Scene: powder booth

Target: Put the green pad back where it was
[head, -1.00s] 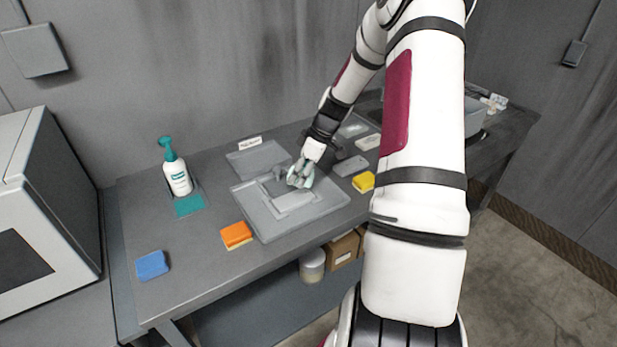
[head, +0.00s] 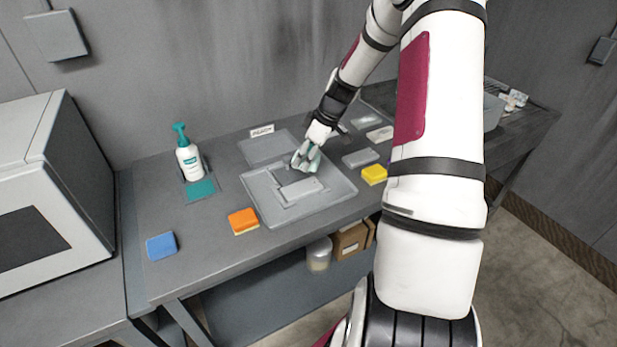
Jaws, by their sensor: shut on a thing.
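My gripper (head: 305,162) is over the back part of a grey tray (head: 342,200) in the middle of the bench. It is shut on a small pale green thing, which looks like the green pad (head: 311,153). The fingers hide much of it. I cannot tell whether it touches the tray. In the tray, in front of the gripper, lies a light grey block or plate (head: 301,189). A flat teal square (head: 201,190) lies on the bench before a white bottle with a teal pump (head: 188,160).
An orange sponge (head: 243,221) and a blue one (head: 161,246) lie left of the tray, a yellow one (head: 374,174) right of it. A flat grey plate (head: 262,148) with a small label card (head: 262,131) lies behind. Grey pieces (head: 360,158) lie right.

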